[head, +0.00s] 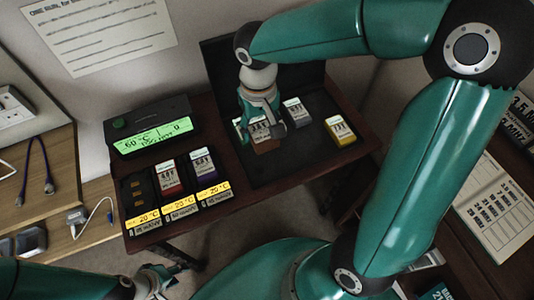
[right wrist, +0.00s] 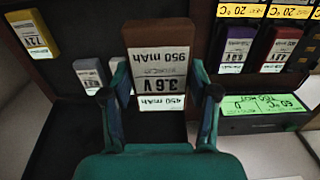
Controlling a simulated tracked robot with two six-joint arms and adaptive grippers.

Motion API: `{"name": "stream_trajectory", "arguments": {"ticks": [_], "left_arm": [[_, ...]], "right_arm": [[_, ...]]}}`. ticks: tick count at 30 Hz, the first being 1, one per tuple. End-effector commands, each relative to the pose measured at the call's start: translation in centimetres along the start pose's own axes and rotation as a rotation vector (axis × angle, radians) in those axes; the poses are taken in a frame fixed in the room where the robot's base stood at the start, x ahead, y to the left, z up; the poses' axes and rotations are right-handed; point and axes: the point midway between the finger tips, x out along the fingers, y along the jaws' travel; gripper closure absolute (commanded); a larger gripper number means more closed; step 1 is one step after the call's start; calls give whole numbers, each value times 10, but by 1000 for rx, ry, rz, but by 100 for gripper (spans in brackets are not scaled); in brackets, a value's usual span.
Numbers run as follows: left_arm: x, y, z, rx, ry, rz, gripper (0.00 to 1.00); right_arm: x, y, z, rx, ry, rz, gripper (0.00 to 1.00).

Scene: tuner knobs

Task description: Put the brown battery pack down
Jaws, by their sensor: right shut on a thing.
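My right gripper (head: 264,103) is shut on the brown battery pack (head: 266,146), over the left part of the dark case (head: 290,165). In the right wrist view the brown battery pack (right wrist: 157,38) sits between the fingers of my right gripper (right wrist: 163,98), with its white 3.6 V label facing the camera. I cannot tell whether its underside touches the case. A grey-blue pack (head: 297,112) and a yellow pack (head: 340,130) lie in the case to its right. My left gripper (head: 158,278) is empty at the bottom left; its jaw opening is unclear.
A charger left of the case holds a red pack (head: 168,177) and a purple pack (head: 199,164); its left slot (head: 138,188) is empty. A green-lit display (head: 152,137) stands behind it, reading 60 °C. The case front is bare. A desk with cables (head: 48,180) is far left.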

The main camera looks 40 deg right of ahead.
Motion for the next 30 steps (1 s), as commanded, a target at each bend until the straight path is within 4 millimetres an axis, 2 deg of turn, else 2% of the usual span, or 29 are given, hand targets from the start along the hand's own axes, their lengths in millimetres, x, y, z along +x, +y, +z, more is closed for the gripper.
{"name": "stream_trajectory", "arguments": {"ticks": [1, 3, 9, 12, 19, 25, 30], "left_arm": [[2, -1, 0, 0, 0, 0, 60], [3, -1, 0, 0, 0, 0, 60], [6, -2, 0, 0, 0, 0, 60], [7, -3, 0, 0, 0, 0, 60], [9, -3, 0, 0, 0, 0, 60], [12, -4, 0, 0, 0, 0, 60], [12, -4, 0, 0, 0, 0, 60]], "right_arm": [[17, 1, 1, 0, -8, 2, 79], [36, 0, 2, -1, -8, 2, 79], [84, 0, 1, -1, -6, 1, 79], [98, 0, 1, -1, -4, 0, 79], [114, 0, 0, 0, -3, 1, 79], [142, 1, 0, 0, -3, 1, 79], [148, 0, 0, 1, 0, -1, 79]]}}
